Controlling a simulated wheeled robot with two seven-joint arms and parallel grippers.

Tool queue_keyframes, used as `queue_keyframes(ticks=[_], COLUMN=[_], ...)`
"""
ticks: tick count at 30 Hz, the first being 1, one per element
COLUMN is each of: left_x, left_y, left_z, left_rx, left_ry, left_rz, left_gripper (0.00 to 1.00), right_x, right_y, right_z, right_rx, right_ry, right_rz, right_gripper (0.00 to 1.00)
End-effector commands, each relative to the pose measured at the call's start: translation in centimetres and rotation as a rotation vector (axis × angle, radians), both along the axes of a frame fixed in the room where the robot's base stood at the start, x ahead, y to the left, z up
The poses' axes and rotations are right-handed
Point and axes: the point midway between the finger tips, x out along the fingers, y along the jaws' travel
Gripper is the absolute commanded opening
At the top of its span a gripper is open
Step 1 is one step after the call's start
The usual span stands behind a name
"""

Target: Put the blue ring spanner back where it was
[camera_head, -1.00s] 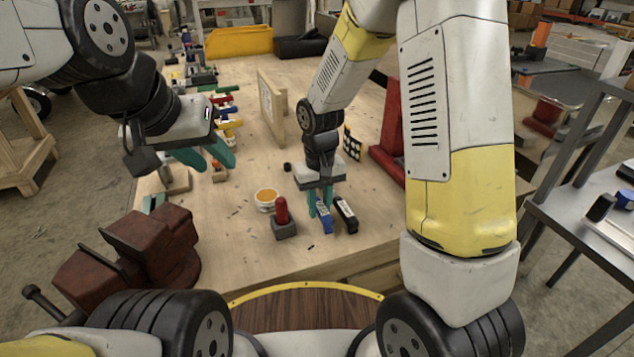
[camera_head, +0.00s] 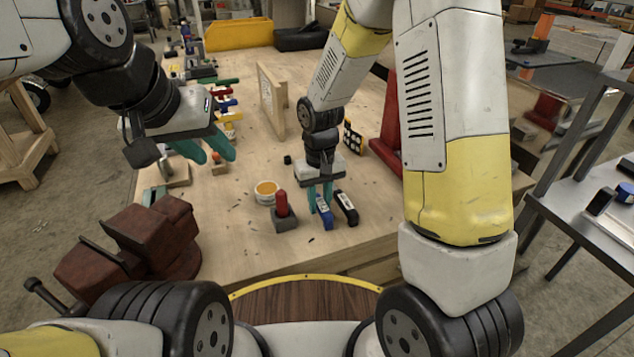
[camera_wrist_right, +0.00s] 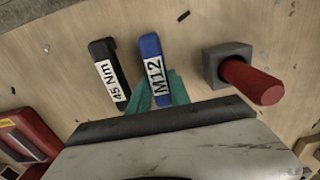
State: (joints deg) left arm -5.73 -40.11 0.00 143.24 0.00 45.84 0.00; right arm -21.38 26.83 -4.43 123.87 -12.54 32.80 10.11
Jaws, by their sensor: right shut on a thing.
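The blue spanner end, labelled M12 (camera_wrist_right: 152,68), lies on the wooden bench, near its front edge. It also shows in the head view (camera_head: 324,212). My right gripper (camera_head: 320,197) points down over it. In the right wrist view its teal fingers (camera_wrist_right: 162,90) are shut on the lower part of the blue piece. The rest of the spanner and its ring are hidden by the gripper. My left gripper (camera_head: 206,152) hangs empty above the left part of the bench, with its two teal fingers apart.
A black piece labelled 45 Nm (camera_wrist_right: 108,72) lies just beside the blue one. A red-handled block (camera_head: 283,213) stands on its other side. An orange-topped tub (camera_head: 266,191), a wooden upright board (camera_head: 271,100) and a dark red vise (camera_head: 140,240) are nearby.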

Motion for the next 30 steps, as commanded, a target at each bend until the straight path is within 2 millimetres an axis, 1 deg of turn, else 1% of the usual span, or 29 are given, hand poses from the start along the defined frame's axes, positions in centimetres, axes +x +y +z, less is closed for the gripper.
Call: queue_keyframes(ticks=[5, 6, 8, 9, 17, 20, 23, 30], left_x=[0.0, 0.0, 0.0, 0.0, 0.0, 0.0, 0.0, 0.0], left_y=[0.0, 0.0, 0.0, 0.0, 0.0, 0.0, 0.0, 0.0], left_z=[0.0, 0.0, 0.0, 0.0, 0.0, 0.0, 0.0, 0.0], left_rx=[0.000, 0.000, 0.000, 0.000, 0.000, 0.000, 0.000, 0.000], left_ry=[0.000, 0.000, 0.000, 0.000, 0.000, 0.000, 0.000, 0.000], left_rz=[0.000, 0.000, 0.000, 0.000, 0.000, 0.000, 0.000, 0.000], left_gripper=[0.36, 0.36, 0.36, 0.36, 0.36, 0.36, 0.36, 0.36], right_x=[0.0, 0.0, 0.0, 0.0, 0.0, 0.0, 0.1, 0.1], right_y=[0.0, 0.0, 0.0, 0.0, 0.0, 0.0, 0.0, 0.0], right_z=[-0.4, -0.3, -0.3, -0.3, -0.3, 0.0, 1.2, 5.4], right_rx=[0.000, 0.000, 0.000, 0.000, 0.000, 0.000, 0.002, 0.002], right_ry=[-0.001, -0.001, -0.001, -0.001, 0.000, -0.001, -0.004, -0.004], right_rz=[0.000, 0.000, 0.000, 0.000, 0.000, 0.000, -0.001, -0.002], right_gripper=[0.00, 0.29, 0.41, 0.49, 0.49, 0.49, 0.49, 0.49])
